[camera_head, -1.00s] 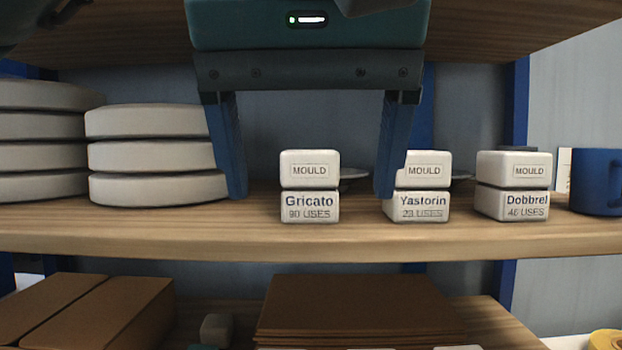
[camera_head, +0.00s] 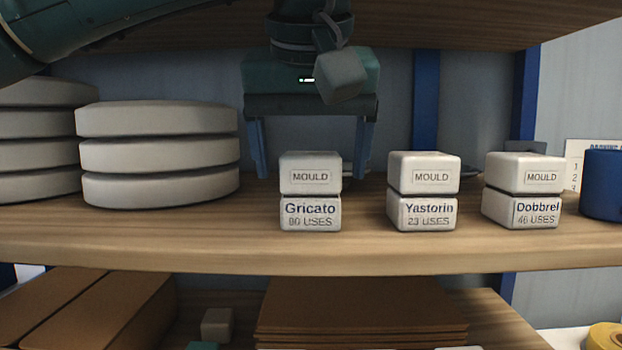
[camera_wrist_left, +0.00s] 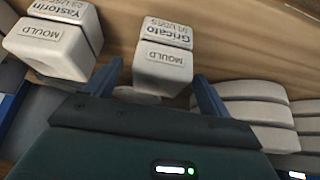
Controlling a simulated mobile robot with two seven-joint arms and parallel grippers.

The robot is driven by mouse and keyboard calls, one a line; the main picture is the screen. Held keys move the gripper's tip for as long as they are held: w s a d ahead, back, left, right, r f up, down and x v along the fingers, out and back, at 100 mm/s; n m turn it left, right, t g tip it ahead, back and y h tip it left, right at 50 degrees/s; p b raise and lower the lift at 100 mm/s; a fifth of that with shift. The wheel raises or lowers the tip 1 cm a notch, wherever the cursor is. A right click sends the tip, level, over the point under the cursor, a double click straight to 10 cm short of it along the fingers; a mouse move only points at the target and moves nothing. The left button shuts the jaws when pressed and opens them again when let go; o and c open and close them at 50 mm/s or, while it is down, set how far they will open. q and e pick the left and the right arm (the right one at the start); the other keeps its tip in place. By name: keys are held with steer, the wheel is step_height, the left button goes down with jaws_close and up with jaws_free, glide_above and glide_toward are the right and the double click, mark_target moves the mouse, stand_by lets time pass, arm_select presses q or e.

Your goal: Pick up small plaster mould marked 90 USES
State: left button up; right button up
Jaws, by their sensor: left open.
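The small white plaster mould marked Gricato, 90 USES (camera_head: 310,212) stands on the wooden shelf, a two-part block with MOULD on its upper half. In the left wrist view it (camera_wrist_left: 163,66) appears upside down between my fingers. My left gripper (camera_head: 311,178) is open and empty, behind the mould as the head view sees it, with one finger to each side. In the left wrist view the gripper (camera_wrist_left: 155,77) has both fingers apart from the mould. My right gripper is not in view.
The Yastorin mould (camera_head: 422,210) and Dobbrel mould (camera_head: 522,207) stand to the right, then a blue mug (camera_head: 601,185). Stacked round plaster discs (camera_head: 158,155) stand to the left. An upper shelf (camera_head: 430,25) hangs above. The shelf front (camera_head: 200,240) is clear.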

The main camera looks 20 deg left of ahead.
mark_target(312, 153)
arm_select(q)
steer(key=shift+w+x, duration=0.25)
steer(key=shift+x, duration=1.4)
steer(key=shift+a+r, duration=0.1)
steer(key=shift+r, duration=0.05)
steer(key=c, duration=1.2)
steer(key=shift+c, duration=0.4)
steer(key=shift+r, duration=0.15)
